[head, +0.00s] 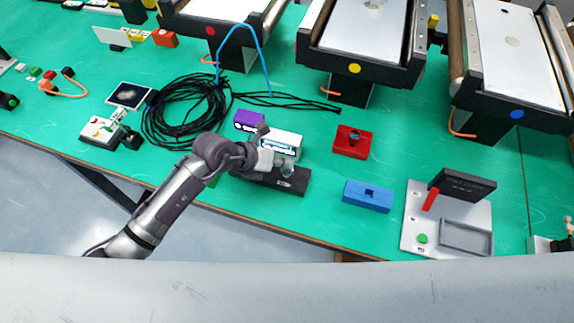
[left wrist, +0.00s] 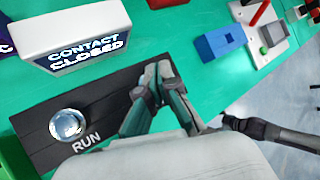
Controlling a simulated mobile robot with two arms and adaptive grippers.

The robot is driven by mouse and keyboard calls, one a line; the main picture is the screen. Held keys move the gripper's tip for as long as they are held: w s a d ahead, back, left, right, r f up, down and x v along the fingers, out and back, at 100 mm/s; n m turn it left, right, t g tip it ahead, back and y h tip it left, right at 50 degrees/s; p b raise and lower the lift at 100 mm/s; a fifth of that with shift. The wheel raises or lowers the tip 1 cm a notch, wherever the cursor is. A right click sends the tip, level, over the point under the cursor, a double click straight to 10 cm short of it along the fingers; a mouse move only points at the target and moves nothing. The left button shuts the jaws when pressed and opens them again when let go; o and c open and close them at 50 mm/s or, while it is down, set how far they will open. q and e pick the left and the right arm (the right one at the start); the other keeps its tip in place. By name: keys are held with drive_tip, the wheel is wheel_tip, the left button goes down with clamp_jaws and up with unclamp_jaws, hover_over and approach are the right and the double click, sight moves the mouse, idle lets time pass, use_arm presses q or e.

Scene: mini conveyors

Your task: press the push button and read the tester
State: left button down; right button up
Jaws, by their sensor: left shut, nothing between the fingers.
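A white tester (head: 283,142) stands behind a black box (head: 296,184) near the front of the green table. In the left wrist view the tester (left wrist: 80,30) displays "CONTACT CLOSED". My left gripper (head: 272,160) is shut and empty over the box. In the left wrist view its fingertips (left wrist: 158,72) are at the box's right end, apart from the dome. My right gripper is not in view.
A purple box (head: 248,119) stands just left of the tester. A red box (head: 350,150) and a blue block (head: 368,195) are to the right. A grey plate (head: 410,225) lies farther right. Coiled black cables (head: 165,135) lie to the left. Conveyors (head: 360,68) line the back.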

sight(285, 170)
use_arm(q)
drive_tip(key=shift+r, duration=0.35)
wheel_tip(285, 170, up, 5)
drive_tip(key=p, duration=0.4)
drive_tip(key=shift+p, duration=0.4)
idle(1.1)
